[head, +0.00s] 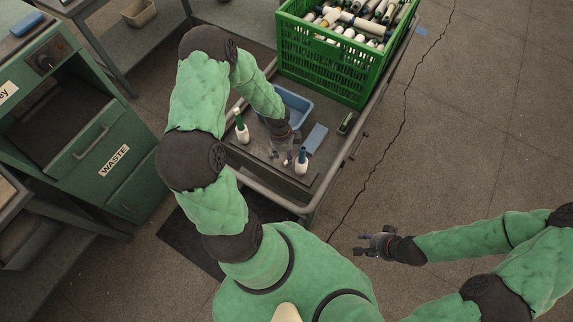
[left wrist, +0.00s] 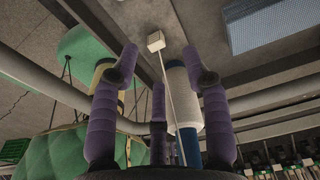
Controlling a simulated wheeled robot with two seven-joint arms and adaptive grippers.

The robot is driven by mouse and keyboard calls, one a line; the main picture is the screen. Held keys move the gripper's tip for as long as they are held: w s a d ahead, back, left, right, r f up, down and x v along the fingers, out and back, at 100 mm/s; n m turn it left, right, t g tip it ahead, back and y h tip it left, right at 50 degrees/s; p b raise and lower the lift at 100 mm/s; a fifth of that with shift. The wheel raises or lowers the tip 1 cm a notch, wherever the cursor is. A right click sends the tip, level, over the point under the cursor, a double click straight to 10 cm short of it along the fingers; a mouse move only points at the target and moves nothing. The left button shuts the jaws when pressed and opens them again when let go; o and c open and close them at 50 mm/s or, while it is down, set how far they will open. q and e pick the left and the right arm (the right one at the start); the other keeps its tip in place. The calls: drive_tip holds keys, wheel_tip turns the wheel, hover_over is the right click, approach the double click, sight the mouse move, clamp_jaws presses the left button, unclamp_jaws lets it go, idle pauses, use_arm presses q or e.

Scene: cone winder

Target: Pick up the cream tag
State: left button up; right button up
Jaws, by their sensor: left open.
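A small cream block, which looks like the cream tag (left wrist: 155,42), shows in the left wrist view at the end of a thin pale string or rod. It appears between and just beyond the fingertips of my left gripper (left wrist: 160,60), whose purple fingers stand apart with nothing clasped. A white bobbin with a blue core (left wrist: 183,105) shows behind the fingers. In the head view my left gripper (head: 284,156) is low over the cart, beside a white and blue bobbin (head: 301,163); I cannot make out the tag there. My right gripper (head: 376,243) is over the floor, far from the cart.
The cart (head: 262,178) also carries a blue tray (head: 298,104), a blue-grey block (head: 316,138), a white and green bobbin (head: 242,131) and a green crate (head: 322,72) of bobbins. A green waste cabinet (head: 130,185) stands left. The floor at right is clear.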

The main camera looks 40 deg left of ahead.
sight(286, 162)
use_arm(q)
drive_tip(key=f+b, duration=0.1)
drive_tip(key=f, duration=0.1)
drive_tip(key=f+b, duration=0.2)
drive_tip(key=shift+s+d+f, duration=0.2)
drive_tip(key=shift+f, duration=0.35)
drive_tip(key=c, duration=0.8)
